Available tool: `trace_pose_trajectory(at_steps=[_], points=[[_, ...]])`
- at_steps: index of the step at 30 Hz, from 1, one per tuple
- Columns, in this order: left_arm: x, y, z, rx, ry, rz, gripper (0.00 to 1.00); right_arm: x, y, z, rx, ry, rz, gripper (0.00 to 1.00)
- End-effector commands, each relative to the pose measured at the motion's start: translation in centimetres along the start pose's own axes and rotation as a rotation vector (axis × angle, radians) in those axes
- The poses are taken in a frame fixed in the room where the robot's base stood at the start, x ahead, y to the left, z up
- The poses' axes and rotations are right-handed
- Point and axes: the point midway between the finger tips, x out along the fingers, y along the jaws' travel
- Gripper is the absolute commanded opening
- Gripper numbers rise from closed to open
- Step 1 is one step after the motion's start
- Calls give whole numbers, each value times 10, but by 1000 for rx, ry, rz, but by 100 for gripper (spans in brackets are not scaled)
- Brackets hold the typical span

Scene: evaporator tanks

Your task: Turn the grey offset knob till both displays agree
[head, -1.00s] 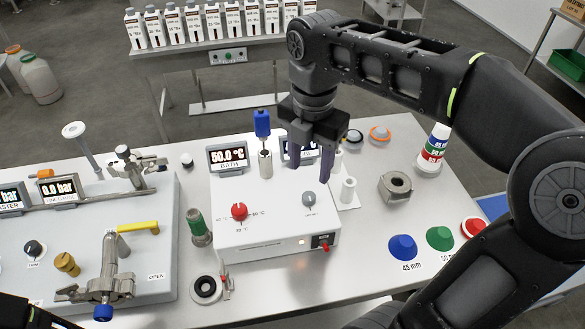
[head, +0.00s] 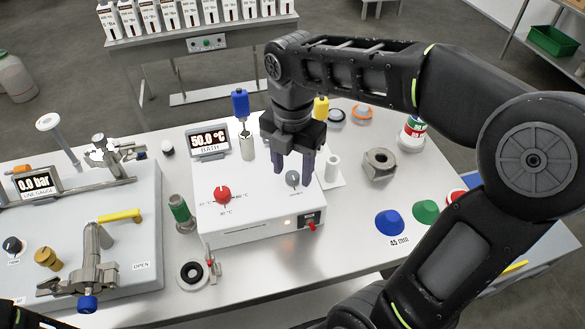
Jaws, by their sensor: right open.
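The grey offset knob (head: 293,179) sits on the sloped top of a white box (head: 255,217), at its right side. My right gripper (head: 293,170) is open, pointing down, with its two dark fingers on either side of the knob in the picture. I cannot tell whether they touch it. The BATH display (head: 208,141) behind the box reads 50.0 °C. The second display is hidden behind my right gripper, so its reading does not show. My left gripper is not in view.
A red knob (head: 222,194) is left of the grey one. A blue-topped probe (head: 241,105) stands upright behind the box. A valve panel (head: 135,220) with a yellow lever fills the left. A steel block (head: 379,164) and coloured cones (head: 389,223) stand to the right.

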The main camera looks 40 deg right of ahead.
Motion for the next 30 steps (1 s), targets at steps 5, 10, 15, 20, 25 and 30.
trace_pose_trajectory(at_steps=[5, 10, 15, 20, 25, 30], points=[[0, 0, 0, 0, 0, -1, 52, 6, 0, 0, 0, 0, -1, 49], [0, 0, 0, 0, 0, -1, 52, 5, 0, 0, 0, 0, -1, 48], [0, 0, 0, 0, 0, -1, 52, 5, 0, 0, 0, 0, -1, 34], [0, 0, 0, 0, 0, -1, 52, 5, 0, 0, 0, 0, 0, 21], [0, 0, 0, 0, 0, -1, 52, 5, 0, 0, 0, 0, 0, 7], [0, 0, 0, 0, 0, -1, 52, 5, 0, 0, 0, 0, 0, 0]])
